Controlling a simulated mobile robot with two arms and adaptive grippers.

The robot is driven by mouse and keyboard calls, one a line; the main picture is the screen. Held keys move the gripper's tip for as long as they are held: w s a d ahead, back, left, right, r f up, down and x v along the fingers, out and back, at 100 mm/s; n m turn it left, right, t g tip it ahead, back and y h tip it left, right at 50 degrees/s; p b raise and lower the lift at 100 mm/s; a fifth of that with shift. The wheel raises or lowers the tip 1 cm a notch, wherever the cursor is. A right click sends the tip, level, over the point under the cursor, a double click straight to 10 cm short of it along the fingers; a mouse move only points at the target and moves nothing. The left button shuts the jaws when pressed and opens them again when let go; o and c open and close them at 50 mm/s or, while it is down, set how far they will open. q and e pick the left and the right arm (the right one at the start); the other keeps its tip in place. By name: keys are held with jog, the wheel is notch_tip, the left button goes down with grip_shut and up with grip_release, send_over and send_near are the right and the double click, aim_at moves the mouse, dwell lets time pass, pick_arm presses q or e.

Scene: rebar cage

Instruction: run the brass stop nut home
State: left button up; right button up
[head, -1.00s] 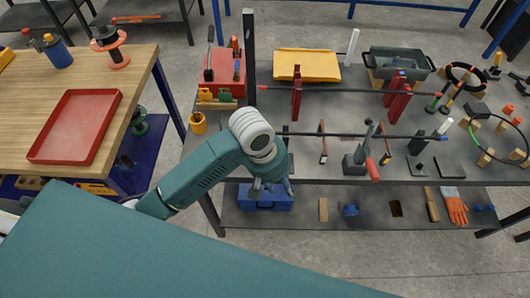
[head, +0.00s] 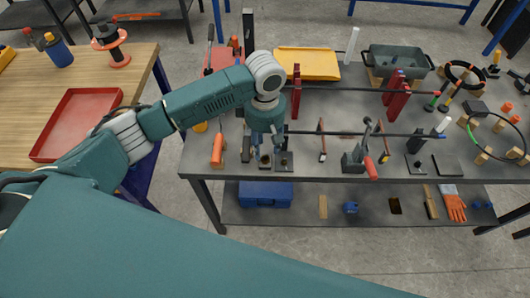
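My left gripper (head: 267,146) points down over the front left of the grey workbench (head: 330,165). Its two fingers look spread apart, with nothing clearly held between them. Small dark blocks (head: 284,162) stand at its fingertips; whether they touch cannot be told. A long dark rod (head: 350,134) runs to the right from beside the gripper. I cannot make out the brass stop nut; it is too small or hidden behind the gripper. My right gripper is not in view.
An orange-handled tool (head: 218,150) lies left of the gripper. A clamp with a red handle (head: 370,165) stands to the right. Red uprights (head: 296,92) carry a rear rod. A yellow tray (head: 307,63) and a grey bin (head: 398,62) sit at the back. A blue case (head: 265,194) lies on the lower shelf.

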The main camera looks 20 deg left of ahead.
aim_at(265, 158)
pick_arm(q)
jog(key=shift+f, duration=2.65)
jog(key=shift+p, duration=0.3)
grip_shut()
